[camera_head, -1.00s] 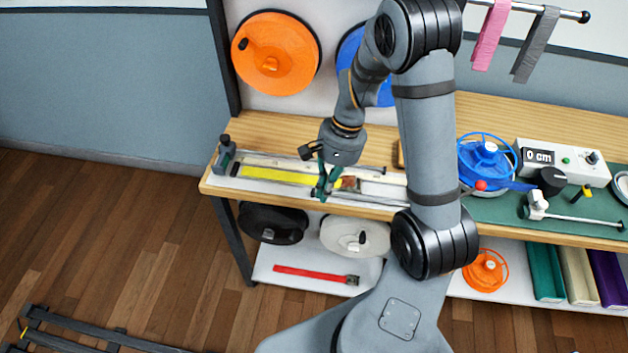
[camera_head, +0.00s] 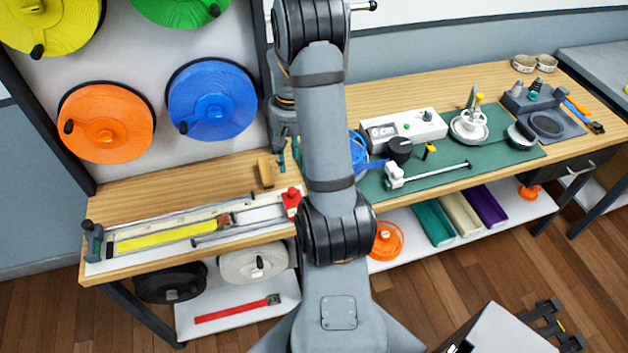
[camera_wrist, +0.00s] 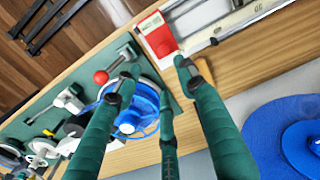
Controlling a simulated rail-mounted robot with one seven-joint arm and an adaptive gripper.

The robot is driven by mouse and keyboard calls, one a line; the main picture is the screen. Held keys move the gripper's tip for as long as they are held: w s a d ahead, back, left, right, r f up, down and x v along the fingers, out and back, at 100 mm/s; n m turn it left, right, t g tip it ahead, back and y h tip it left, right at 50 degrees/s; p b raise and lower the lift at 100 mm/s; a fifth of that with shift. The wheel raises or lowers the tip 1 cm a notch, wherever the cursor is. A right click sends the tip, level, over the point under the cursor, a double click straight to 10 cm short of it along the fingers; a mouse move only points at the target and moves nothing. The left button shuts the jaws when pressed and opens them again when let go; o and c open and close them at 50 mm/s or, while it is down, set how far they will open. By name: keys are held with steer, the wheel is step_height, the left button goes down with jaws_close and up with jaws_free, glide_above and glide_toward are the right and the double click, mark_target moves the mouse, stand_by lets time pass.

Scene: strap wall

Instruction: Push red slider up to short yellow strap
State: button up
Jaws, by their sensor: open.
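The yellow strap (camera_head: 165,237) lies flat along the measuring rail at the left of the bench. A small brownish-red piece (camera_head: 223,220) sits at its right end. The red slider (camera_head: 292,200) is at the right end of the rail, apart from the strap, and my arm stands close beside it. It also shows at the top of the wrist view (camera_wrist: 157,36). My gripper (camera_wrist: 156,78) has its green fingers spread with nothing between them. The fingertips appear just short of the slider in that view. In the head view my gripper (camera_head: 282,152) hangs above the bench behind the slider, partly hidden by my arm.
A wooden block (camera_head: 265,172) lies behind the rail. Orange (camera_head: 105,123) and blue (camera_head: 210,100) reels hang behind the bench.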

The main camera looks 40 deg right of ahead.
mark_target(292, 190)
steer(key=f, duration=0.3)
steer(key=f+n+p, duration=0.1)
steer(key=f, duration=0.3)
steer(key=a+f+n, duration=0.1)
steer(key=f, duration=0.2)
steer(key=shift+w+a+f+p, duration=0.1)
steer(key=shift+w+f+p, duration=0.05)
steer(key=shift+f+p, duration=0.15)
steer(key=shift+r, duration=0.1)
steer(key=shift+c, duration=1.4)
jaws_close()
